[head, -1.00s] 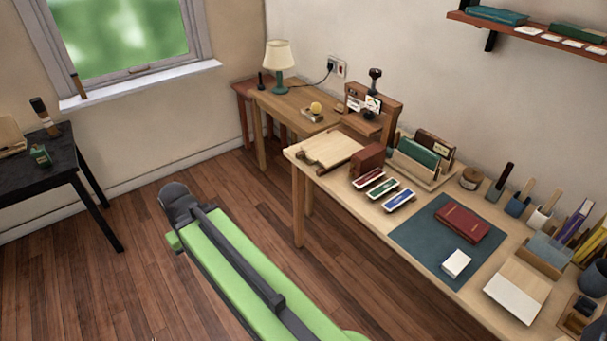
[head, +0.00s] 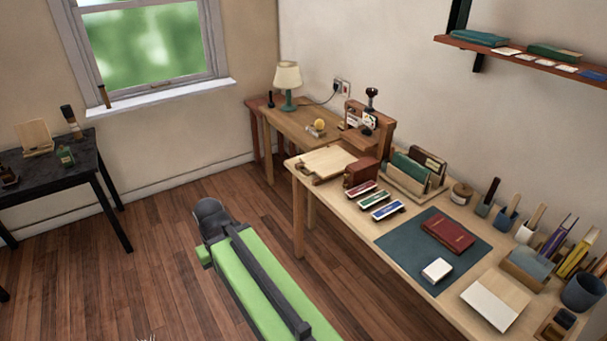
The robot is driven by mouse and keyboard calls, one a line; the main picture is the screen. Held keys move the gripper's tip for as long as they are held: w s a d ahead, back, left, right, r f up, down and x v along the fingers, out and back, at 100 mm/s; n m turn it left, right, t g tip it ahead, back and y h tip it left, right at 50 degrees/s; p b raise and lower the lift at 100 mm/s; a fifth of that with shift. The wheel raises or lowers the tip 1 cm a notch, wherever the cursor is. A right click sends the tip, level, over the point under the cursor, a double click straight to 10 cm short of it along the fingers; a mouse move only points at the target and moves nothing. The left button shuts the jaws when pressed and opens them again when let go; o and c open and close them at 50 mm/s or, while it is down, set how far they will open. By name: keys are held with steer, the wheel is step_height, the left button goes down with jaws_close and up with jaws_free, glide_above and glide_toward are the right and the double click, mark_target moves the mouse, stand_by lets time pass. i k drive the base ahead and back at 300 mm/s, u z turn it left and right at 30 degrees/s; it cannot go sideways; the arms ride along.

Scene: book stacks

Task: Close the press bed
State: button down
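A wooden press-like device (head: 382,128) with a black knob on top stands near the left end of the long workbench. A pale flat board (head: 328,160) lies in front of it at the bench's end, beside a red-brown block (head: 360,172). The board may be the press bed; I cannot tell for sure, nor how far out it is. My green and dark grey arm (head: 262,277) reaches over the floor in front of the bench, apart from it. No gripper fingers can be made out.
The long bench (head: 388,222) holds a blue-grey mat (head: 402,248) with a red book (head: 447,235), stamp-like blocks (head: 380,205) and pots. A side table with a lamp (head: 288,82) stands behind. A black table (head: 95,170) is at left. Wooden floor (head: 160,270) between is clear.

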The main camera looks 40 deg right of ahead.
mark_target(326, 163)
steer(key=z, duration=0.05)
steer(key=i, duration=0.9)
steer(key=u, duration=0.1)
